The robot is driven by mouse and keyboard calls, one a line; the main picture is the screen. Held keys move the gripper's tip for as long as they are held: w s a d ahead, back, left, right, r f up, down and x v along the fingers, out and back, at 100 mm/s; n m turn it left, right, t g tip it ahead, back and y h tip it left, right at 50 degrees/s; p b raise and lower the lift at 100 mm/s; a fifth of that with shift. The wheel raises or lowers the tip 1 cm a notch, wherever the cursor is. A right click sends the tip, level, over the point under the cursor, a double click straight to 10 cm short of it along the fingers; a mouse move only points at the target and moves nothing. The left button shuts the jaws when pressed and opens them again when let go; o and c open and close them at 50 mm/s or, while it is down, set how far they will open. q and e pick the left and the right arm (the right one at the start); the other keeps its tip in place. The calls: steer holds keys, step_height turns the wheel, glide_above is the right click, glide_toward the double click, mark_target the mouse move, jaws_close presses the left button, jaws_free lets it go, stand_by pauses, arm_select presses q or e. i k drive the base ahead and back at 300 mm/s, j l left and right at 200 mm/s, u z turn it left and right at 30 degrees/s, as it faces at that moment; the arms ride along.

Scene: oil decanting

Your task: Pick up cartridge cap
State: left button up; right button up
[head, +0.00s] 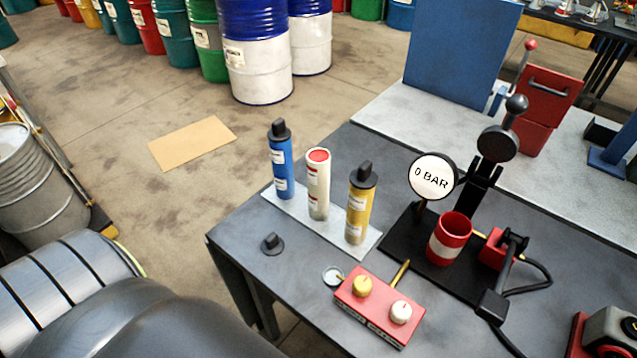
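A small black cartridge cap (271,244) lies on the dark table near its left edge, in front of the cartridge mat. A white cartridge (318,190) stands upright on the mat between two others, its red top uncovered. A blue cartridge (282,170) to its left and a yellow cartridge (358,210) to its right each wear a black cap. Neither my left nor my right gripper is in view.
A light grey mat (290,220) bears the cartridges. A red box with knobs (376,316) stands at the table's front. A 0 BAR gauge (433,177) and a red cup (449,239) stand to the right. Table around the loose cap is clear.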

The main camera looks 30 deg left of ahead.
mark_target(272, 246)
steer(key=j+u, duration=0.1)
steer(key=u, duration=0.8)
steer(key=i+j+u, duration=0.1)
steer(key=u, duration=0.35)
steer(key=j+z, duration=0.1)
